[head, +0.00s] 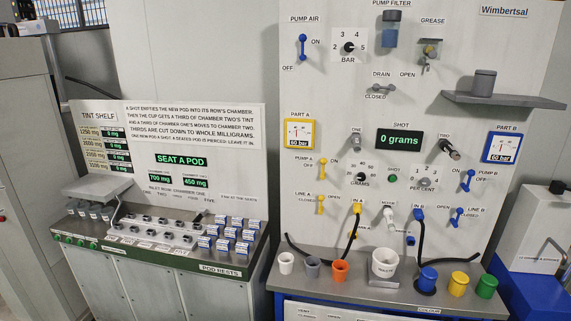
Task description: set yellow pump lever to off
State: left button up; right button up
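The yellow pump lever (322,169) is on the upright white panel, beside the PUMP A label and below the yellow-framed PART A gauge, which reads 60 bar. OFF is printed to its left and ON to its right. The lever looks roughly upright; at this size I cannot tell for certain which mark it points to. A similar yellow LINE A lever (320,204) sits just below it. Neither of my grippers is in view, and nothing touches the pump lever.
The blue PUMP B lever (467,180) and blue LINE B lever (457,216) are to the right. Cups, including an orange one (340,271), stand on the ledge below. A grey shelf (503,99) juts out at upper right. The space before the yellow levers looks clear.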

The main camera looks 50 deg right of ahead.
aim_at(324, 162)
jog(key=z, duration=0.05)
jog(key=i, duration=0.9)
jog(key=z, duration=0.3)
